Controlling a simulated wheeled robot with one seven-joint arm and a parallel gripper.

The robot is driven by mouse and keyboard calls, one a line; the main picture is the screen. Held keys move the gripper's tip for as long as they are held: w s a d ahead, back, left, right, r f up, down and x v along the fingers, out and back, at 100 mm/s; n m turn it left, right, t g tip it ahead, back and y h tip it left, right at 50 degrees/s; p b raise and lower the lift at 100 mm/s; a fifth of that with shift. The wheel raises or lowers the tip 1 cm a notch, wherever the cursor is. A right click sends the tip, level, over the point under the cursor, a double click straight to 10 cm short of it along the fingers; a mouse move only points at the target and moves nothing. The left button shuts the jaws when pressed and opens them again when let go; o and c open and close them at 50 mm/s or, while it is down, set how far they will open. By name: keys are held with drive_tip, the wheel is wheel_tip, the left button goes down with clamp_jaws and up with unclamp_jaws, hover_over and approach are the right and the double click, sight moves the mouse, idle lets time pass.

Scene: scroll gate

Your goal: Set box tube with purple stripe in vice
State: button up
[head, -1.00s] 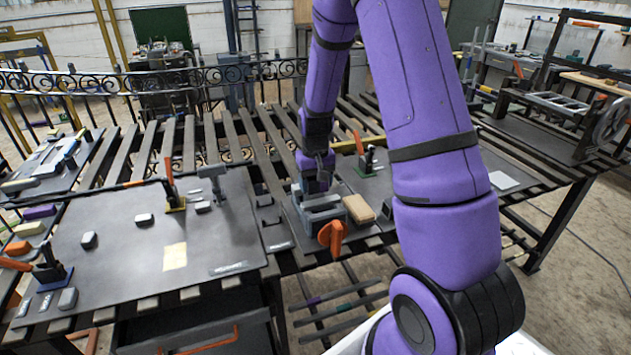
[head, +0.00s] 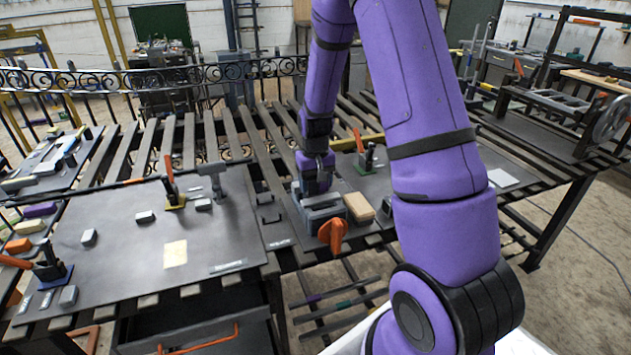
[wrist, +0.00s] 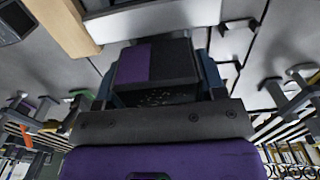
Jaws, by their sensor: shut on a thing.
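The box tube with the purple stripe (wrist: 176,62) shows in the wrist view as a dark block with a purple band on its left part. My gripper (wrist: 160,78) is shut on it, with blue fingers at both sides. The light grey jaw of the vice (wrist: 150,20) lies just beyond the tube. In the head view my gripper (head: 317,190) points down at the grey vice (head: 322,214), which has an orange handle (head: 332,233) in front. My wrist hides the tube there. I cannot tell whether the tube rests on the vice bed.
A tan block (head: 359,207) sits close to the right of the vice; it also shows in the wrist view (wrist: 62,25). A toggle clamp (head: 366,158) stands behind it. The left plate (head: 120,255) carries clamps and small grey blocks.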

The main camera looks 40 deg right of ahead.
drive_tip(key=shift+f, duration=0.75)
idle(0.4)
drive_tip(key=o, duration=1.1)
drive_tip(key=shift+o, duration=0.2)
wheel_tip(320, 180, up, 11)
drive_tip(key=shift+f, duration=0.1)
